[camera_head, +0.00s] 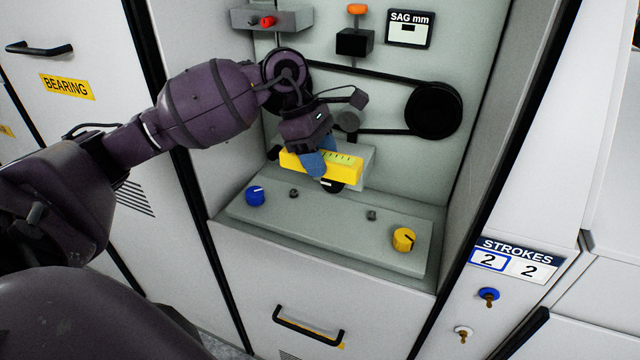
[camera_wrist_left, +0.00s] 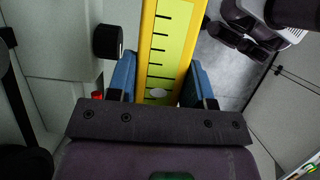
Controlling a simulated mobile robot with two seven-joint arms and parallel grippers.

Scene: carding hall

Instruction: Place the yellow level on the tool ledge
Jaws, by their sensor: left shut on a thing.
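The yellow level (camera_head: 345,171) is a short bar with a yellow-green marked face. My left gripper (camera_head: 313,162) is shut on it, with blue fingers on both sides. The level is held in front of the recess's back wall, above the sloped grey panel (camera_head: 330,225), and looks apart from it. In the left wrist view the level (camera_wrist_left: 168,50) runs away between the blue fingers (camera_wrist_left: 158,85). A pale grey block (camera_head: 368,160) shows partly behind the level; I cannot tell whether it is the tool ledge. My right gripper is not in view.
The panel bears a blue knob (camera_head: 255,195), a yellow knob (camera_head: 403,239) and small dark studs. A belt with a black pulley (camera_head: 433,109) is on the back wall. A grey box (camera_head: 271,18) with a red knob is above. The panel's middle is mostly clear.

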